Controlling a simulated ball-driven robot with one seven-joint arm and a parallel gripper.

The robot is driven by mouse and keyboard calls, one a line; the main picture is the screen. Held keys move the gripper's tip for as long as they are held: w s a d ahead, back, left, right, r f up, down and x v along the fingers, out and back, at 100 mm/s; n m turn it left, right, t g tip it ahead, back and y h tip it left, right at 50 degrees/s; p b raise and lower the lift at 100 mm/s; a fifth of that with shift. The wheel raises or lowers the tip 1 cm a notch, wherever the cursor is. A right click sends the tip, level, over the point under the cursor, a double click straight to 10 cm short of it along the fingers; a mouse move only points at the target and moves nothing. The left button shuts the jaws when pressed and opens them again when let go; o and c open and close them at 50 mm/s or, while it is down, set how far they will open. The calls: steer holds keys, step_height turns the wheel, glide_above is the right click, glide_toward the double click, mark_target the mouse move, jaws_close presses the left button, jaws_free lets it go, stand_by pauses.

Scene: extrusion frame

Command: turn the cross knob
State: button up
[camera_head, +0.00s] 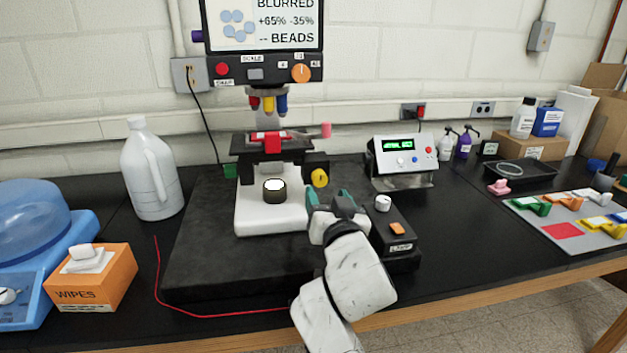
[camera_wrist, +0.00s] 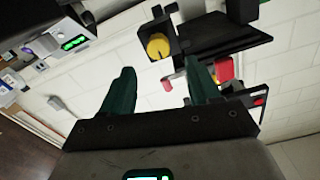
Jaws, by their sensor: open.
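No knob here is clearly cross-shaped. A round yellow knob (camera_head: 319,177) sits on a dark block at the right side of the microscope-like device (camera_head: 258,212), just beyond my gripper (camera_head: 329,197). The yellow knob also shows in the wrist view (camera_wrist: 158,46), at the top centre, ahead of the gap between my two teal fingers. My gripper, seen in the wrist view too (camera_wrist: 162,75), is open with nothing between its fingers. It looks apart from the knob. An orange dial (camera_head: 301,73) is on the display panel above. A white knob (camera_head: 383,203) is on a small control box at right.
A dark stage (camera_head: 240,146) with a red piece is left of the yellow knob, and a pink handle (camera_head: 326,130) stands above it. A meter box (camera_head: 403,153) is at right. A white jug (camera_head: 150,170) and an orange wipes box (camera_head: 95,278) are at left.

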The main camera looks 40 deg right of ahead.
mark_target(321, 181)
steer(key=p+x, duration=0.1)
steer(key=x, duration=0.6)
steer(key=shift+s, duration=0.1)
steer(key=shift+c, duration=0.2)
steer(key=c, duration=1)
steer(key=shift+f, duration=0.1)
steer(key=shift+b, duration=0.35)
